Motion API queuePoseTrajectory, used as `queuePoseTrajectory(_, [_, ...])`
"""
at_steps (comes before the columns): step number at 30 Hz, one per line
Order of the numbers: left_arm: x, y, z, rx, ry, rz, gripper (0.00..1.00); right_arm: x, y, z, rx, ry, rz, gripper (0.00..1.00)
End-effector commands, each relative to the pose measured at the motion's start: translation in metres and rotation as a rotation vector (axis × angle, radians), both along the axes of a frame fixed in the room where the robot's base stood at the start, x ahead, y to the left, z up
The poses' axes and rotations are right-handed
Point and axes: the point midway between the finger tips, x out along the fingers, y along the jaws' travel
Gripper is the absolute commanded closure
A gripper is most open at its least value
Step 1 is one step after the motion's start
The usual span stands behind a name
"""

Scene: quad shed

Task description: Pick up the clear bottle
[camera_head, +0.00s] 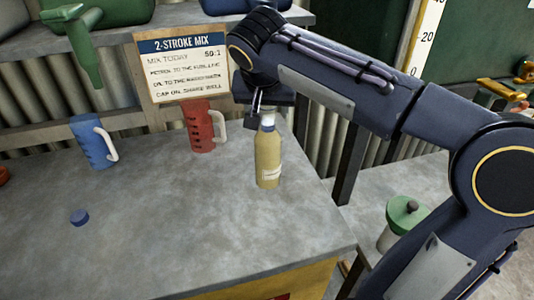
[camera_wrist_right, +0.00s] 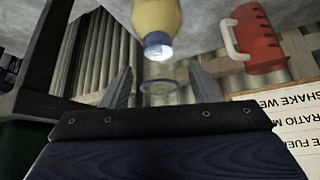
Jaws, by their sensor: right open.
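A clear, see-through bottle-like thing (camera_wrist_right: 160,93) shows in the right wrist view between my right gripper's fingers; I cannot tell whether they touch it. In the head view I cannot make it out clearly behind the arm and the yellow bottle. My right gripper (camera_head: 257,108) is open, low over the back right of the bench; its two fingers also show in the wrist view (camera_wrist_right: 160,85). A yellowish bottle (camera_head: 268,158) with a pale label and a blue and white top stands upright close by, and shows upside down in the wrist view (camera_wrist_right: 156,18). My left gripper is out of view.
A red jug (camera_head: 201,130) and a blue jug (camera_head: 92,142) stand at the back of the grey bench (camera_head: 180,220). A sign (camera_head: 184,67) stands behind. A green-lidded container (camera_head: 405,215) is right, beyond the bench edge. The bench's front middle is clear.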

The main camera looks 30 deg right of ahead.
Motion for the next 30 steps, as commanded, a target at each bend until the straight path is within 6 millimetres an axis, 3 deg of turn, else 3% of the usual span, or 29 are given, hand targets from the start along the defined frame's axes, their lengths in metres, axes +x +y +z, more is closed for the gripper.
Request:
queuePoseTrajectory(10, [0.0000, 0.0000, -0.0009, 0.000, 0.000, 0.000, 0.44, 0.0050, -0.0039, -0.0098, 0.001, 0.000, 0.001, 0.44])
queuePoseTrajectory(23, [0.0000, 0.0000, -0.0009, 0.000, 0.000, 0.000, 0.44, 0.0049, -0.0038, -0.0096, 0.001, 0.000, 0.001, 0.99])
queuePoseTrajectory(30, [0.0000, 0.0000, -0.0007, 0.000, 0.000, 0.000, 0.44, 0.0050, -0.0039, -0.0083, 0.000, -0.004, 0.002, 1.00])
